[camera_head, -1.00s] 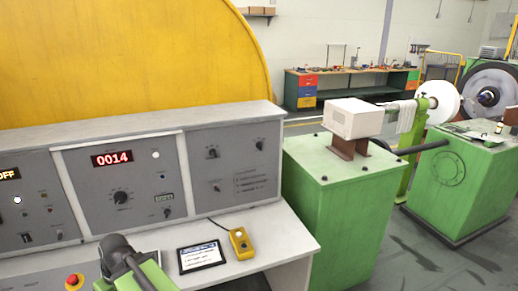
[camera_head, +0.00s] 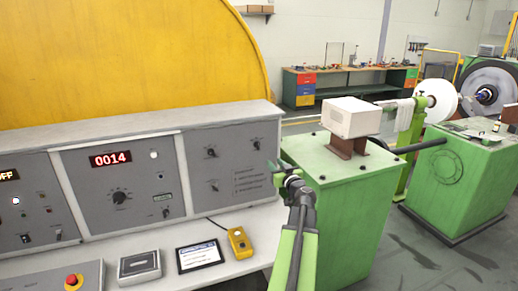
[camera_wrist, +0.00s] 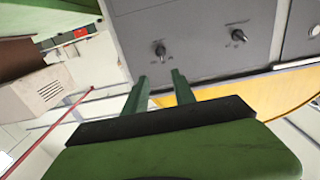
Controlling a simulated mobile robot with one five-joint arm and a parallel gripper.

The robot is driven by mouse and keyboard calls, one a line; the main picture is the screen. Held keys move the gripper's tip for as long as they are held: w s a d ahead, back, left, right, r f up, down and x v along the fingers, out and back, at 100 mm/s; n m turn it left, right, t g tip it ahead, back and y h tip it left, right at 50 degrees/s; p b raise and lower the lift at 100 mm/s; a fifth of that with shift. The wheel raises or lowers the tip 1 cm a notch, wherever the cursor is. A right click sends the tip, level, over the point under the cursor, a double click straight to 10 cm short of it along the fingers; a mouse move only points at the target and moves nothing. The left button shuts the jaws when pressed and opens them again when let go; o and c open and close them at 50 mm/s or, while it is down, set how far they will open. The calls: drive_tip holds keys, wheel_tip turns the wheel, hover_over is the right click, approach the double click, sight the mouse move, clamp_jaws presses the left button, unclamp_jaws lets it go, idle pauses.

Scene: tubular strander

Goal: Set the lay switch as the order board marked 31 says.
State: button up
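The grey control console carries several switches. Its right panel (camera_head: 234,165) has two dark knobs at the top, left (camera_head: 211,152) and right (camera_head: 256,144), and a smaller switch (camera_head: 214,186) below. I cannot read which is the lay switch. Two knobs (camera_wrist: 160,48) (camera_wrist: 239,35) of a grey panel also show in the wrist view. A dark-framed board with a white sheet (camera_head: 201,256) lies on the desk; its text and number are too small to read. My gripper (camera_head: 276,168) is in front of the panel's right end, empty. Its fingers (camera_wrist: 160,84) stand apart in the wrist view.
A green cabinet (camera_head: 340,220) stands close to the right of my arm. Grey floor lies beyond it.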

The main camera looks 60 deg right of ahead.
sight(259, 146)
drive_tip(key=x, duration=1.7)
drive_tip(key=shift+w, duration=0.3)
